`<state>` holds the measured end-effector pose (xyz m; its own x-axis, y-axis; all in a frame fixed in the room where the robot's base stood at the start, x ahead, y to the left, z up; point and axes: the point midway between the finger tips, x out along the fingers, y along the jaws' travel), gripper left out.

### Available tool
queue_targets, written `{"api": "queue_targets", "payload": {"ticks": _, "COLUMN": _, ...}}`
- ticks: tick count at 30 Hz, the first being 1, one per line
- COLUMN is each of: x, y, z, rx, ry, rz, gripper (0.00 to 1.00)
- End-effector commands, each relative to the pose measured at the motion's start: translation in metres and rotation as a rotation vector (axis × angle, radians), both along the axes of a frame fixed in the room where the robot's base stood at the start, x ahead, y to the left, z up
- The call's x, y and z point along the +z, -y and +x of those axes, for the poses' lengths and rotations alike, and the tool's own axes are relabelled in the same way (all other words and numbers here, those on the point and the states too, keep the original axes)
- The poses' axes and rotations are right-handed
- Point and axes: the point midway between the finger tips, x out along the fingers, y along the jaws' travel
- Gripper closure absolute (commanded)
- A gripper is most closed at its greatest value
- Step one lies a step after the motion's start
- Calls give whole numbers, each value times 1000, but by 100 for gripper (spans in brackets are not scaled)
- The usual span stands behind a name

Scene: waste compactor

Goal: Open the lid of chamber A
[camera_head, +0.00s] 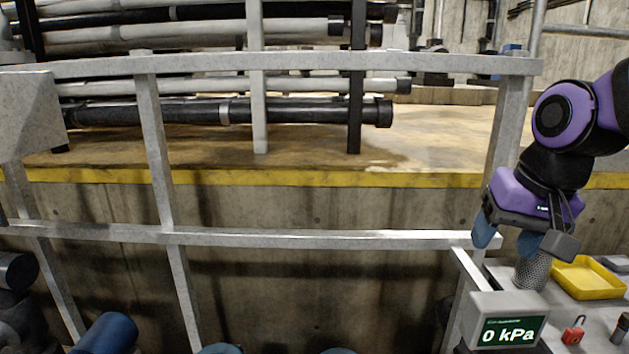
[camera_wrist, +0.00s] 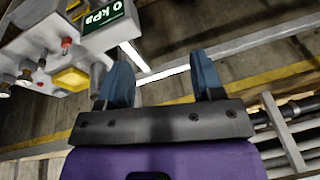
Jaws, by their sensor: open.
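I cannot identify any lid of chamber A in either view. A dark blue rounded cylinder (camera_head: 108,333) shows at the bottom left of the head view, cut off by the frame, and I cannot tell what it belongs to.
A grey railing (camera_head: 300,238) crosses the head view before a concrete pit wall. A display reading 0 kPa (camera_head: 508,331) stands at the bottom right. Beside it are a yellow tray (camera_head: 588,278), a perforated cup (camera_head: 533,271) and a red padlock (camera_head: 573,332). Pipes (camera_head: 230,110) lie behind.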

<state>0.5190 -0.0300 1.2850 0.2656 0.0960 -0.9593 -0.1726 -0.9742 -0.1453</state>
Motion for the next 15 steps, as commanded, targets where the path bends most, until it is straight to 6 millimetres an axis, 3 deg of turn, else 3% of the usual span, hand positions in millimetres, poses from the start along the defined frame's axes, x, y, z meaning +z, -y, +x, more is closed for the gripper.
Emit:
{"api": "queue_targets", "payload": {"ticks": 9, "x": 27, "y": 31, "z": -66, "rx": 115, "ry": 153, "rz": -108, "gripper": 39}}
{"api": "queue_targets", "payload": {"ticks": 15, "x": 31, "y": 38, "z": -86, "rx": 152, "ry": 196, "rz": -154, "gripper": 39}}
